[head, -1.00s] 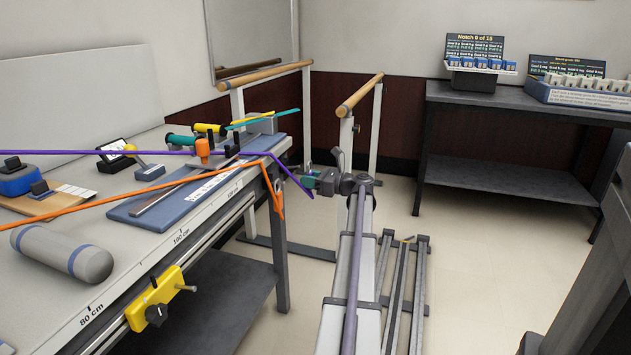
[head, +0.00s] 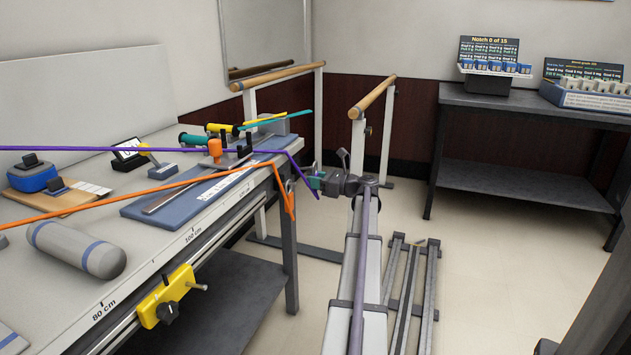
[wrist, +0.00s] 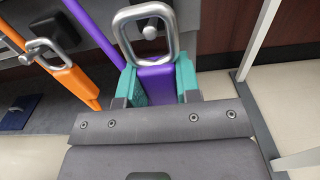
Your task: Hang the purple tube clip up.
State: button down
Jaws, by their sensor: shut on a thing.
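The purple tube (head: 120,148) runs from the left edge of the head view, bends down past the table end and reaches my gripper (head: 316,182). In the wrist view, my gripper's teal fingers (wrist: 158,84) are shut on the purple tube clip (wrist: 156,88). Its metal loop (wrist: 174,35) stands beyond the fingertips. A round silver knob (wrist: 150,32) shows inside the loop's opening; I cannot tell whether the loop is around it or only in front of it. In the head view, the loop is too small to make out.
An orange tube clip (wrist: 75,78), with its own metal loop, is just left of my gripper. The orange tube (head: 150,189) crosses the table. A yellow clamp (head: 166,296) sits on the front rail. Parallel bars (head: 370,97) stand behind; open floor lies right.

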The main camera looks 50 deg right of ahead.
jog(key=shift+x, duration=1.15)
jog(key=shift+f, duration=0.15)
jog(key=shift+w+a+f+b, duration=0.15)
jog(key=shift+w+f+b, duration=0.2)
jog(key=shift+w+b, duration=0.15)
jog(key=shift+w+f, duration=0.15)
jog(key=shift+f, duration=0.05)
dwell(0.4)
jog(key=c, duration=0.7)
grip_release()
jog(key=shift+c, duration=0.2)
jog(key=shift+o, duration=0.4)
